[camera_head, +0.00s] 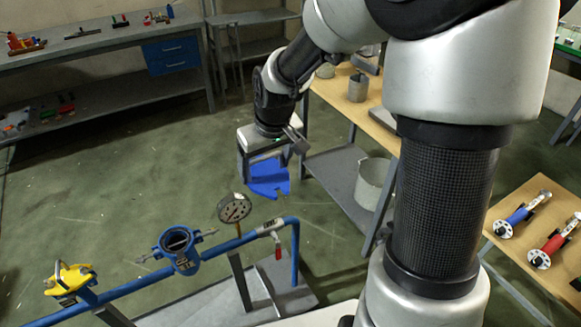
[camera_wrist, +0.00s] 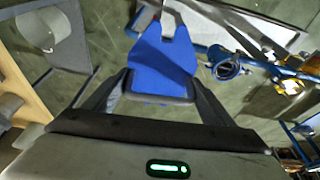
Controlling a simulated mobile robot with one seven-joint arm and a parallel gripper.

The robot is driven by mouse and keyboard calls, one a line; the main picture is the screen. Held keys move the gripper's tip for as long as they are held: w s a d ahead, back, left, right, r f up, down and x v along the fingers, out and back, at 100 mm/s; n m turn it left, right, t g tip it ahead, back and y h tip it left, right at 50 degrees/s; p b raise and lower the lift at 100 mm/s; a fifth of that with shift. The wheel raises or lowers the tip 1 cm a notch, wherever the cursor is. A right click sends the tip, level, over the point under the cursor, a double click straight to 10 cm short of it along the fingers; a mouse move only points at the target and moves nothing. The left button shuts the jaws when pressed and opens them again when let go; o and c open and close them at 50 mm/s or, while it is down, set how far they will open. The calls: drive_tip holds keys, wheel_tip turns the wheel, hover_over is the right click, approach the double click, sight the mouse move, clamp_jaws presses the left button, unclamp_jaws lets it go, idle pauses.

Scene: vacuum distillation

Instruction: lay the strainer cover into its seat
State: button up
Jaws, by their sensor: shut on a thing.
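My gripper (camera_head: 266,164) is shut on the flat blue strainer cover (camera_head: 268,180), which hangs below the fingers in the head view. In the wrist view the cover (camera_wrist: 160,62) fills the space ahead of the fingers (camera_wrist: 158,92). The blue strainer body (camera_head: 178,246) has a round open top and sits in the pipe line, left of and apart from the cover. It also shows in the wrist view (camera_wrist: 223,66), right of the cover.
A pressure gauge (camera_head: 234,208) rises from the blue pipe (camera_head: 215,250) between the strainer and the held cover. A yellow fitting (camera_head: 68,279) is at the left pipe end. A red-handled valve (camera_head: 277,247) is at the right. A wooden bench (camera_head: 385,131) stands behind my arm.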

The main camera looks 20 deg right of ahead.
drive_tip(key=w+a+f+n+g, duration=0.1)
drive_tip(key=a+f+n, duration=0.3)
drive_tip(key=a, duration=0.5)
drive_tip(key=w+a+f+n+g+y+p, duration=0.1)
drive_tip(key=a+f+n, duration=0.4)
drive_tip(key=a+n, duration=0.2)
drive_tip(key=w+a+f+n+g+y+p, duration=0.1)
drive_tip(key=a+f+n, duration=0.3)
drive_tip(key=a, duration=0.8)
drive_tip(key=shift+w+f+n+g, duration=0.25)
drive_tip(key=shift+f+n+g, duration=0.2)
drive_tip(key=shift+n, duration=0.75)
drive_tip(key=shift+f, duration=0.1)
drive_tip(key=shift+f+b, duration=1.95)
drive_tip(key=shift+f, duration=0.8)
drive_tip(key=shift+f+b, duration=0.8)
drive_tip(key=shift+b, duration=0.2)
drive_tip(key=o, duration=1.9)
drive_tip(key=shift+o, duration=0.6)
drive_tip(key=shift+s+d+f, duration=0.1)
drive_tip(key=shift+d+f, duration=0.05)
drive_tip(key=shift+f, duration=0.05)
drive_tip(key=p+v, duration=0.1)
drive_tip(key=v, duration=1.6)
drive_tip(key=shift+d+r+p, duration=0.25)
drive_tip(key=shift+p, duration=0.1)
